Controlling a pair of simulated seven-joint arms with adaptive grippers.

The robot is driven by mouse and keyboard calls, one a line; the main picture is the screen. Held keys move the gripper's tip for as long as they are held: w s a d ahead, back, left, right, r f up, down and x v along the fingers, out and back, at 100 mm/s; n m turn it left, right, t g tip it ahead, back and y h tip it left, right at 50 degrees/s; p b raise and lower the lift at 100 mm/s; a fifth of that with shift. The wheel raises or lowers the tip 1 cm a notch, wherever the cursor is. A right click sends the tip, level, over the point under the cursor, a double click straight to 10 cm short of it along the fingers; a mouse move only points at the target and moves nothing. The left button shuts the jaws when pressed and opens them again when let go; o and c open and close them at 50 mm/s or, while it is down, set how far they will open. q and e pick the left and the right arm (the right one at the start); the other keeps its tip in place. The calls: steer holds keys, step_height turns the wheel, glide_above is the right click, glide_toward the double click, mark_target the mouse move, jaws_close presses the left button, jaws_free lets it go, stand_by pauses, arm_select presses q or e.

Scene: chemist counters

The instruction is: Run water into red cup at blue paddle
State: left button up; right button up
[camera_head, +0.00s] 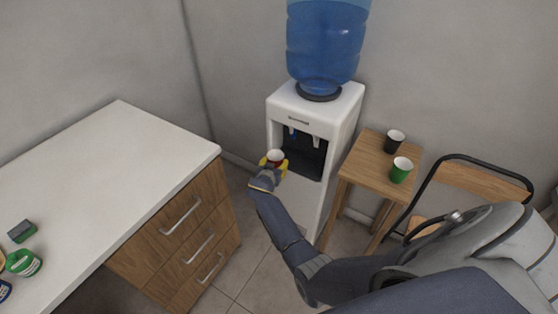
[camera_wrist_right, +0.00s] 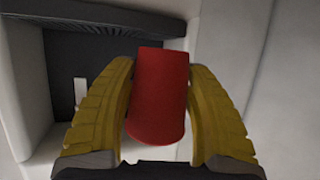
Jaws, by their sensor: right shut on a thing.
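The red cup (camera_head: 275,155) is upright in front of the water dispenser (camera_head: 283,108), near the left side of its dark recess. My right gripper (camera_head: 272,163) is shut around the cup, with its yellow fingers on either side. In the right wrist view, the red cup (camera_wrist_right: 159,98) sits between the two fingers (camera_wrist_right: 160,110). Two small paddles show under the dispenser's top, a left one (camera_head: 291,130) and a right one (camera_head: 315,142); their colours are too small to tell surely. A pale paddle (camera_wrist_right: 81,92) shows in the right wrist view. My left gripper is out of view.
A blue water bottle (camera_head: 325,45) stands on the dispenser. A wooden stool (camera_head: 372,158) to its right holds a black cup (camera_head: 394,141) and a green cup (camera_head: 401,170). A wooden chair (camera_head: 475,180) is farther right. A white-topped counter (camera_head: 110,170) fills the left.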

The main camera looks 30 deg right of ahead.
steer(key=shift+s+a, duration=0.3)
steer(key=shift+a, duration=0.25)
steer(key=shift+s+a, duration=0.25)
steer(key=shift+a, duration=0.25)
stand_by(0.6)
steer(key=shift+s+d+f, duration=0.15)
steer(key=shift+s+d, duration=0.15)
steer(key=shift+s, duration=0.15)
steer(key=s+a+r+n+t+y, duration=0.1)
steer(key=a+r, duration=0.3)
steer(key=r, duration=0.4)
steer(key=s+a+r+n+t+y, duration=0.1)
steer(key=s+a+r+n+y, duration=0.2)
steer(key=r, duration=0.5)
steer(key=s+a+r+n+t+y, duration=0.1)
steer(key=s+a+r+n+y, duration=0.2)
steer(key=a+r, duration=0.3)
step_height(320, 180, up, 2)
steer(key=shift+s+r+t, duration=0.15)
steer(key=shift+s+t, duration=0.25)
steer(key=s+a+r, duration=0.1)
steer(key=s+a+r+n+y, duration=0.1)
steer(key=s+r, duration=0.1)
steer(key=s+a+r+y, duration=0.1)
steer(key=s+a+r, duration=0.1)
steer(key=shift+s+r+n, duration=0.15)
steer(key=shift+s+n, duration=0.1)
steer(key=shift+n, duration=0.15)
steer(key=shift+f, duration=0.4)
steer(key=shift+s, duration=0.1)
